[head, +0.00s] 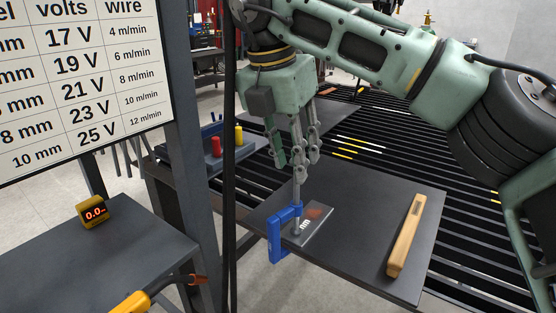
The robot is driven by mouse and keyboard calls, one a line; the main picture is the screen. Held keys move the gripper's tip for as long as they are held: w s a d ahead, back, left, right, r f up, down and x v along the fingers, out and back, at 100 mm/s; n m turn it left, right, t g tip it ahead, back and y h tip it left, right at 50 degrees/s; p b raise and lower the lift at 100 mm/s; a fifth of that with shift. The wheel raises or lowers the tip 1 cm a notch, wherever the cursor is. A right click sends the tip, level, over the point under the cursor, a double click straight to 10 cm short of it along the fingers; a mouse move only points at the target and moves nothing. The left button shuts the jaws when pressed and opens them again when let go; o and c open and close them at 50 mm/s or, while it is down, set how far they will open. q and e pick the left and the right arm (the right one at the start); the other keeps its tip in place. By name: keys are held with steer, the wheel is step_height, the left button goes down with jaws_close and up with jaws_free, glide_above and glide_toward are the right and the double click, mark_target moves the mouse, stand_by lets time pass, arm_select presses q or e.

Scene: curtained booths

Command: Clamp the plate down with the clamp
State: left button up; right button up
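A small dark grey plate (318,222) with light marks and a reddish patch lies on a dark bench top (352,203). A blue clamp (276,240) is at the bench's near left edge, beside and partly over the plate's left end. Its upright grey screw (297,188) stands above the plate and rises toward my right gripper (297,160). The gripper points down, its fingers around the screw's upper end. I cannot tell whether they grip it or whether the screw's foot presses on the plate. My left gripper is not in view.
A wooden bar (406,236) lies on the right of the bench top. A yellow meter (93,211) and a yellow-handled torch (140,300) are on the left table. Red and yellow bottles (216,147) stand in a tray behind. A dark post (229,190) rises left of the clamp.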

steer(key=shift+a+r+n+p, duration=0.1)
steer(key=shift+r+n+p, duration=0.4)
steer(key=shift+n+p, duration=1.5)
steer(key=shift+d+r+n+p, duration=0.1)
steer(key=shift+r+n+p, duration=0.45)
steer(key=shift+n+p, duration=1.5)
steer(key=shift+a+r+n+p, duration=0.1)
steer(key=shift+r+n+p, duration=0.4)
steer(key=shift+n+p, duration=1.5)
